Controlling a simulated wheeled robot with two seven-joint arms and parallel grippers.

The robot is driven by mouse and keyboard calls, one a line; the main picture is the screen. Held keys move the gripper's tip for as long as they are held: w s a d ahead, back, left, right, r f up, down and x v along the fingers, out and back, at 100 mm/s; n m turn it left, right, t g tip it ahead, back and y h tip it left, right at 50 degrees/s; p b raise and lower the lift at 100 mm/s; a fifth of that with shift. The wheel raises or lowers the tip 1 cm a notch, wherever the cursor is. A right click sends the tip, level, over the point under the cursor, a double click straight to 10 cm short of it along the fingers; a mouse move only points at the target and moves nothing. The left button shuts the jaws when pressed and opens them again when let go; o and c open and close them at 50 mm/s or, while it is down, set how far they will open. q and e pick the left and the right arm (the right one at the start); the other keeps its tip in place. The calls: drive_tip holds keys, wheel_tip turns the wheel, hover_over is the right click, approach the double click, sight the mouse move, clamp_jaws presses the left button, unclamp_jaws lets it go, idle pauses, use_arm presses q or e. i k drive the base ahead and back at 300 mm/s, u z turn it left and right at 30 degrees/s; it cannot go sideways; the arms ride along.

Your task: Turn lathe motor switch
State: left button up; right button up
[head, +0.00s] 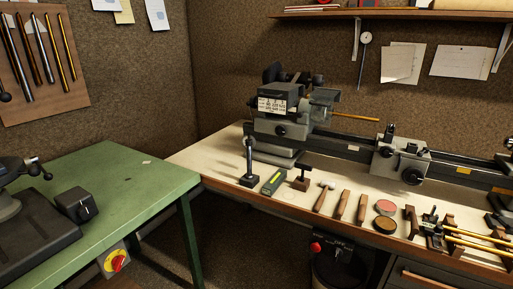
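The lathe stands on the pale workbench top, with its grey headstock (282,125) at the left and its bed running to the right. A white label plate (271,105) and dark knobs show on the headstock. A dark box with a red button or knob (317,247) is below the bench's front edge. A yellow switch plate with a red rotary knob (116,261) is on the front of the green table at lower left. I cannot tell which of these is the lathe motor switch. Neither of my grippers is in view.
The green table (130,185) carries a dark machine base (35,235) at left. Along the bench front (275,212) lie a hammer (323,195), wooden-handled tools, round tins (385,224) and brass rods (480,241). A shelf (400,14) hangs above.

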sight(338, 252)
drive_tip(key=z, duration=0.05)
drive_tip(key=k, duration=1.1)
drive_tip(key=u, duration=1.15)
drive_tip(key=i, duration=1.45)
drive_tip(key=z, duration=0.9)
drive_tip(key=i, duration=0.5)
drive_tip(key=z, duration=0.7)
